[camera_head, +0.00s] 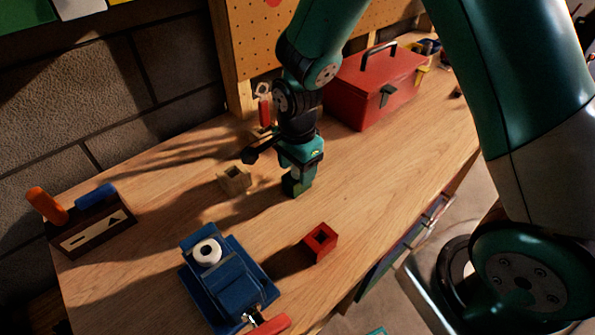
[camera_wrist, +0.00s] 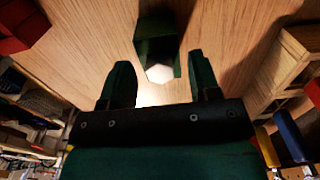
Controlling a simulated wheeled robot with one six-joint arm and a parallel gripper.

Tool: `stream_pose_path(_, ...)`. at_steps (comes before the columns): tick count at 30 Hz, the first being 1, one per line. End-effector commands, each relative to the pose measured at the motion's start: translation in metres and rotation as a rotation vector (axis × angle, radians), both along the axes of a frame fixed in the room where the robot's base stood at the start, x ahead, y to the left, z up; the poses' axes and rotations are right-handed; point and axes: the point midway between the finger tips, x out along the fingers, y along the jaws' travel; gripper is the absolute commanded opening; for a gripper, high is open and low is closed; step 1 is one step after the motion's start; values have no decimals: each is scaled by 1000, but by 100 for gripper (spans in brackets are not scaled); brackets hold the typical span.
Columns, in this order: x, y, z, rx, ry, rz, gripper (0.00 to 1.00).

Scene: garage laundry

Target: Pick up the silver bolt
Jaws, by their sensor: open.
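In the wrist view, a pale, bright six-sided face (camera_wrist: 160,73), which looks like the silver bolt's head, shows at the near end of a dark green block-shaped holder (camera_wrist: 156,35). I cannot tell whether the bolt is inside the holder or beside it. My gripper (camera_wrist: 161,66) is open, with one finger on each side of the bolt and a gap to both. In the head view, my gripper (camera_head: 299,165) points down just over the green holder (camera_head: 292,187) on the wooden bench. The bolt is hidden there.
A beige hollow block (camera_head: 235,180) stands left of my gripper and a red hollow block (camera_head: 320,242) nearer the front edge. A blue vise (camera_head: 238,285) holds a white ring (camera_head: 207,252). A red toolbox (camera_head: 375,85) stands behind. Bare bench (camera_head: 385,165) lies to the right.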

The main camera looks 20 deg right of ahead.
Motion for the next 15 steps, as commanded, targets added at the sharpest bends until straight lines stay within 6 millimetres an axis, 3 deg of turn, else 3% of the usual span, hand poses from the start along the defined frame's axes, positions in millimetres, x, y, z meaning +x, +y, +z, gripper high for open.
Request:
stream_pose_path(4,0,0,0,0,-1,0,57)
stream_pose_path(11,0,0,0,0,0,0,6)
stream_pose_path(12,0,0,0,0,0,0,2)
stream_pose_path(15,0,0,0,0,0,0,1)
